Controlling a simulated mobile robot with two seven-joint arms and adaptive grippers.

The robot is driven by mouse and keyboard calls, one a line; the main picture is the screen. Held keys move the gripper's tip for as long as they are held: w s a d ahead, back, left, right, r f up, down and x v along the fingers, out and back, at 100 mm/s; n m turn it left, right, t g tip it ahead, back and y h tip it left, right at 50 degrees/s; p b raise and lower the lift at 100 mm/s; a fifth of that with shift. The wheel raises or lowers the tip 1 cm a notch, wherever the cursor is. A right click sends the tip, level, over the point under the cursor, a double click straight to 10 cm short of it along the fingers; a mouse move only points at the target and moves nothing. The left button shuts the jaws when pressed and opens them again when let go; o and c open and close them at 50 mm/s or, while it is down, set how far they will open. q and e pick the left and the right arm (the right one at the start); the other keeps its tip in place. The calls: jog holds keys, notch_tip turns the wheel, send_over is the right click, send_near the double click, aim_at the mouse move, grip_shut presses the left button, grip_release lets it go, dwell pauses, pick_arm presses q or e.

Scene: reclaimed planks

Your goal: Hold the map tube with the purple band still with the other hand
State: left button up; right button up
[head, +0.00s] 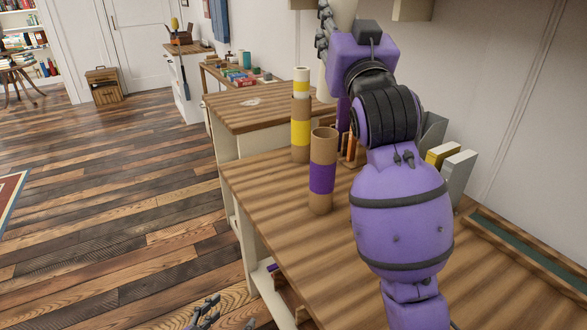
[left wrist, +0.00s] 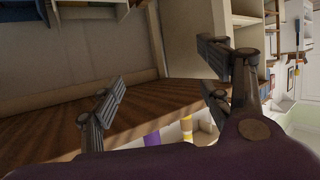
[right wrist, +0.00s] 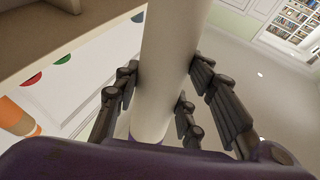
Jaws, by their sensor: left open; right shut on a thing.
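The map tube with the purple band (head: 321,186) stands upright on the wooden worktop, brown with an open top. A purple band (left wrist: 152,139) shows at the lower edge of the left wrist view. My left gripper (head: 228,314) is open and empty at the bottom of the head view, low and apart from the tube. Its fingers are spread in the left wrist view (left wrist: 163,85). My right gripper (head: 326,30) is shut on a long cream roll (right wrist: 172,50), raised above the worktop behind the tube. My right arm hides part of the roll in the head view.
A tube with a yellow band (head: 300,135) stands just behind, with a yellow-banded white roll (head: 302,76) in its top. Yellow and grey boxes (head: 458,172) stand at the wall. The worktop's front part (head: 300,238) is clear.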

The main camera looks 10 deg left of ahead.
pick_arm(q)
jog(key=w+a+r+t+h, duration=0.1)
jog(key=w+a+r+t, duration=0.15)
jog(key=w+r, duration=1.1)
jog(key=m+h, duration=0.3)
jog(key=h, duration=0.1)
send_near(316, 183)
jog(key=shift+w+d+g, duration=0.15)
jog(key=shift+w+g, duration=0.1)
jog(key=shift+w, duration=0.35)
jog(key=x, duration=1.2)
jog(key=shift+r, duration=0.1)
jog(key=c, duration=1.3)
jog(key=shift+o, duration=0.2)
